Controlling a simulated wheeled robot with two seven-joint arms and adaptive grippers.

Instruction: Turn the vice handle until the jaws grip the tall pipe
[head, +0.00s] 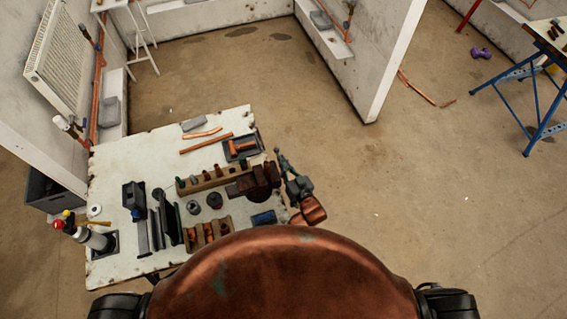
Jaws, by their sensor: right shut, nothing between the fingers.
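The vice (260,177) is a dark reddish-brown block at the right edge of the white worktable (125,170). Its handle is too small and dark to make out, and I cannot tell how wide its jaws stand. I cannot pick out the tall pipe for certain. My right gripper (279,155) is just right of the vice, past the table's edge. It points away from me, and its fingers are shut and empty. I cannot tell whether it touches the vice. My left gripper is not in view.
A wooden rack (204,180) stands left of the vice, and a second rack (208,231) nearer. A grey tray (243,147) with copper fittings lies behind it. A blue box (263,218) sits at the near right. A spray bottle (92,239) stands far left.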

